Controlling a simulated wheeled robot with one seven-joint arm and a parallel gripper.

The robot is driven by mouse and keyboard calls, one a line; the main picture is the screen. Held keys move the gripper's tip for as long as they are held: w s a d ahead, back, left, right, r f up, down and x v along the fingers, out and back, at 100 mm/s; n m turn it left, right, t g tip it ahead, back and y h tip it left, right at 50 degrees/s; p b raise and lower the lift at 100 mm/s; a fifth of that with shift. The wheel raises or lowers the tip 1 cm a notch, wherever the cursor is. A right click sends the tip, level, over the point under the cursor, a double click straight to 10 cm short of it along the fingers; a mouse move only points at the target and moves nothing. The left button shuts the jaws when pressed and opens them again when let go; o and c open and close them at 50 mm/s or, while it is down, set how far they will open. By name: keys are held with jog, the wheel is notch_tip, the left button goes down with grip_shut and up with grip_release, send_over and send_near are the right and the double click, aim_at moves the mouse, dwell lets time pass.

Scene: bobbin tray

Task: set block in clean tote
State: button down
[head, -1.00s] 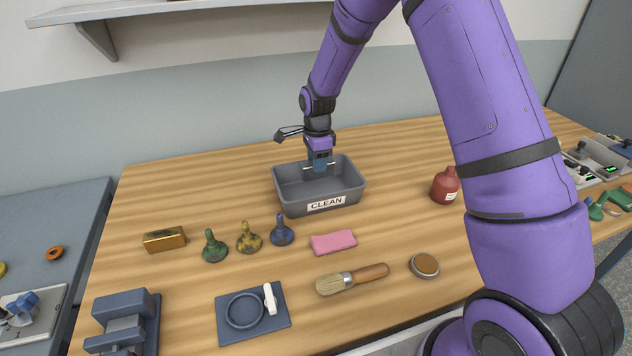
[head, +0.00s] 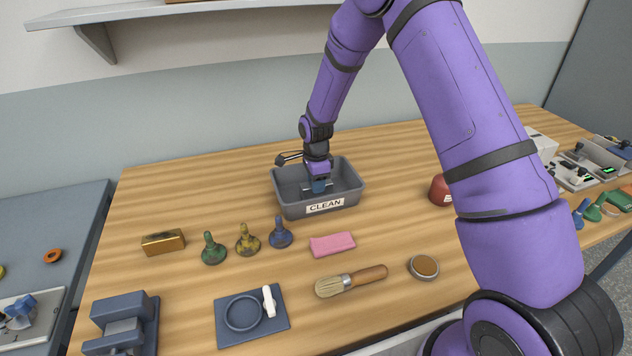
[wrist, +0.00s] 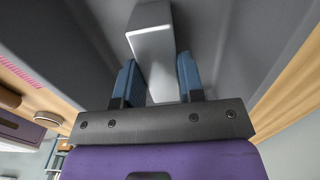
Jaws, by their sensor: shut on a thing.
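The clean tote (head: 290,208) is a grey open bin with a white "CLEAN" label, standing on the wooden bench. My gripper (head: 319,187) reaches down inside the tote, its fingers below the rim. In the wrist view my gripper (wrist: 160,80) is shut on the block (wrist: 153,50), a pale grey, smooth bar between the blue fingers. The grey tote interior (wrist: 230,35) surrounds it in that view. The block is hardly visible in the head view, and I cannot tell whether it touches the tote floor.
In front of the tote stand several knobbed bobbins, such as a blue one (head: 280,233), plus a pink sponge (head: 332,245) and a brush (head: 350,281). A brass block (head: 163,242) lies at left. A red bottle (head: 440,190) stands right, partly behind my arm.

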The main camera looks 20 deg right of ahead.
jog(key=c, duration=0.7)
grip_release()
jog(key=shift+c, duration=0.2)
jog(key=s+d+r+n+t, duration=0.1)
jog(key=s+r+n, duration=0.15)
jog(key=r, duration=0.95)
jog(key=s+d+r+n, duration=0.1)
jog(key=s+r, duration=0.3)
jog(key=r, duration=0.8)
jog(key=s+d+r+n+t, duration=0.2)
jog(key=s+r+n, duration=0.3)
jog(key=s+r, duration=0.45)
jog(key=s+d+r+n+t, duration=0.1)
jog(key=s+n, duration=0.3)
jog(key=s, duration=0.7)
jog(key=s+d+r+n+t, duration=0.1)
jog(key=s+r+n, duration=0.2)
jog(key=s, duration=0.8)
jog(key=shift+s+d+n, duration=0.2)
jog(key=shift+d+n, duration=0.1)
jog(key=shift+n, duration=0.95)
